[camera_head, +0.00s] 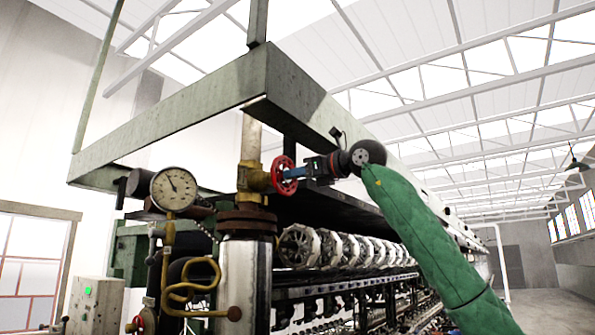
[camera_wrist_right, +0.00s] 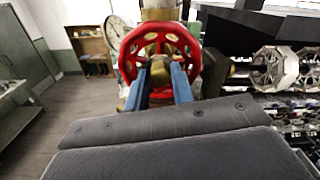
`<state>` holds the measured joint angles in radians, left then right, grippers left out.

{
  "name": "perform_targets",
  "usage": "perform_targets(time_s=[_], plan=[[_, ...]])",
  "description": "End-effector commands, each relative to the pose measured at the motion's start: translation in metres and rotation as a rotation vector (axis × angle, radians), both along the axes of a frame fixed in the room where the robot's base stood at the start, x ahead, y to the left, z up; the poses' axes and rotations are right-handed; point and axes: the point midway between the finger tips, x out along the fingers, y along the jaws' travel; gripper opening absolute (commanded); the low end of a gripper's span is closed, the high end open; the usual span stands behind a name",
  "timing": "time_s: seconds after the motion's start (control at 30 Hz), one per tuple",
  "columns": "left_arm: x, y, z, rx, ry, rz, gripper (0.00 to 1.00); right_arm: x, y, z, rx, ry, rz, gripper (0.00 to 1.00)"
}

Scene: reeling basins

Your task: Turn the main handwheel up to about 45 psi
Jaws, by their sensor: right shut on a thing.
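The red main handwheel (camera_head: 284,175) sits on a brass valve (camera_head: 254,177) on the upright pipe. My right gripper (camera_head: 298,172) reaches it from the right, with its blue fingers at the wheel. In the right wrist view the handwheel (camera_wrist_right: 160,52) is straight ahead, and the gripper (camera_wrist_right: 160,75) has its two blue fingers shut on the wheel's middle. The round pressure gauge (camera_head: 174,188) is left of the valve, its dark needle pointing to the upper left; its numbers are too small to read. The gauge (camera_wrist_right: 115,32) is partly hidden behind the wheel in the wrist view. My left gripper is not in view.
A green beam frame (camera_head: 180,118) runs just above the valve. A row of pale reels (camera_head: 300,246) extends right below my right arm. Curved yellow pipes (camera_head: 190,285) and a steel cylinder (camera_head: 244,285) stand below the gauge and valve. A grey-green box (camera_head: 97,303) is at lower left.

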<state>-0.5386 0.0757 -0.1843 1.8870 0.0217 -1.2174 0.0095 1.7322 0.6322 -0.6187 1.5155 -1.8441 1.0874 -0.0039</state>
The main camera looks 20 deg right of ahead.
Motion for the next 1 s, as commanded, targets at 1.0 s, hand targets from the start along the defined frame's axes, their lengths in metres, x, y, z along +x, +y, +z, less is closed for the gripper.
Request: perform_targets(time_s=[1.0], plan=[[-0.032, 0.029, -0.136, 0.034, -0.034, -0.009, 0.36, 0.000, -0.001, 0.003, -0.834, -0.650, -0.002, 0.02]])
